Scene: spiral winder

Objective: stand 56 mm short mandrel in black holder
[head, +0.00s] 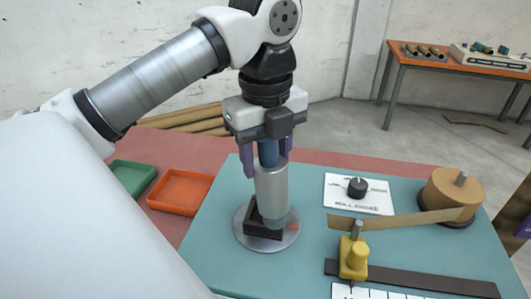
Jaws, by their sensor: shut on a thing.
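My gripper (266,158) points straight down over the teal board and is shut on the upper, blue part of the mandrel. The mandrel (271,190) is a grey cylinder, close to upright, with its lower end at the black holder (254,229).
A green tray (133,162) and an orange tray (209,181) lie left. Right of the holder are a dial plate (337,197), a cardboard roll (433,195) with its strip, and a yellow block (354,269) on a dark rail (425,279). Cardboard tubes (205,113) lie behind.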

